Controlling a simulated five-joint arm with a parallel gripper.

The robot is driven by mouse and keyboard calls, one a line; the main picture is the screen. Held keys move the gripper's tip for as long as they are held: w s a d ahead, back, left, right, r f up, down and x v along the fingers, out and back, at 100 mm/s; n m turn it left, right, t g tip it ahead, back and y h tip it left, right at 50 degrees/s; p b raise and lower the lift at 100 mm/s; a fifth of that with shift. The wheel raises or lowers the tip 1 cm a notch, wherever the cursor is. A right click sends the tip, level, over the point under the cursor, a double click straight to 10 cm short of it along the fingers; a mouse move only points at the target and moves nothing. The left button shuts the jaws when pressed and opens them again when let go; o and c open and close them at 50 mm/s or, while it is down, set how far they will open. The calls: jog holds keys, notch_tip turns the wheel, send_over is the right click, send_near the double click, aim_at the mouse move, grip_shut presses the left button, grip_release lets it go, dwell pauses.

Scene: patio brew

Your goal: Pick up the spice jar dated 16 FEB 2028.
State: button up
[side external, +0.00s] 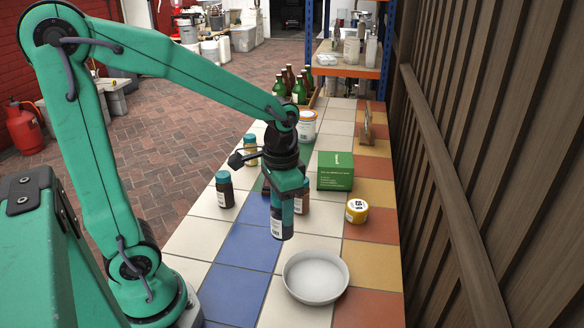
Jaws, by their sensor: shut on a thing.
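My gripper (283,207) points down over the tiled table and is shut on a small dark jar with a white label (277,228). The fingers hide its upper part, and I cannot tell whether it is clear of the table. A dark spice jar with a teal lid (226,192) stands upright to the left. A yellowish jar with a teal lid (250,152) stands farther back. A reddish-brown jar (301,203) is partly hidden just right of my gripper. No date is readable on any jar, so I cannot tell which is dated 16 FEB 2028.
A white bowl (316,278) sits in front of my gripper. A white can (307,128) and several bottles (299,90) are at the back. A wooden fence (480,150) borders the right side.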

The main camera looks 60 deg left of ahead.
jog(key=shift+s+d+r, duration=0.1)
jog(key=shift+d+r, duration=0.2)
jog(key=shift+d, duration=0.2)
jog(key=shift+d, duration=0.1)
dwell(0.3)
